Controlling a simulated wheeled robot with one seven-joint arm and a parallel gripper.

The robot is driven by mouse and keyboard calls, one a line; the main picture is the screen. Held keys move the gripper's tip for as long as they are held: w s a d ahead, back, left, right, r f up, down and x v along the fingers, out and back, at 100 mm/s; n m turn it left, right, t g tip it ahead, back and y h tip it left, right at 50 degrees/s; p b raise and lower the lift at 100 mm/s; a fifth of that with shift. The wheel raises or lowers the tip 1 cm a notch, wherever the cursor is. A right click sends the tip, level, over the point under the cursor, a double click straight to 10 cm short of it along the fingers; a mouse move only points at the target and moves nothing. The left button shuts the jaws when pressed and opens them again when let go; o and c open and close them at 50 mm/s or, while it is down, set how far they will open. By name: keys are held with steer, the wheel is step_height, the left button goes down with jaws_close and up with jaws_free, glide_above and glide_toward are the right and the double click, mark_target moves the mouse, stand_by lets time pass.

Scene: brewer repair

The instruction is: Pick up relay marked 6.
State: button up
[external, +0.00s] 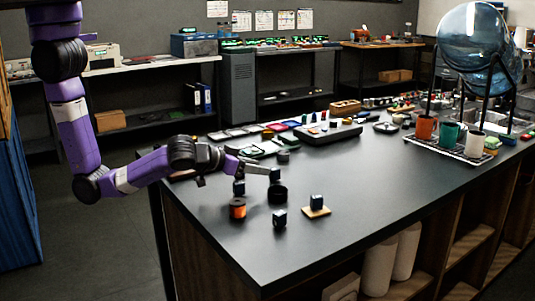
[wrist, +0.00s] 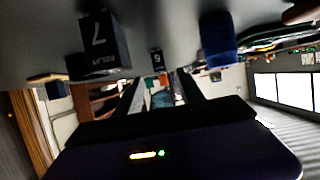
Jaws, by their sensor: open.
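My gripper (external: 258,169) reaches low over the left part of the dark bench. In the wrist view its two fingers (wrist: 162,84) are apart with nothing held. A small dark block (wrist: 157,59) with a white digit shows beyond the fingertips, between them; the digit looks like a 6, but the view is tilted and dim.
An orange spool (external: 237,209) and a black round holder (external: 277,193) stand close to my gripper. A blue object (wrist: 217,40) is to the right in the wrist view. Trays and a cup rack (external: 450,150) are farther back. The bench's right front is clear.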

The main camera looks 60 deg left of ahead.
mark_target(274, 169)
steer(key=p+x, duration=0.1)
steer(key=x, duration=0.2)
steer(key=shift+w, duration=0.35)
steer(key=shift+w+f, duration=0.3)
steer(key=shift+w, duration=0.25)
jaws_close()
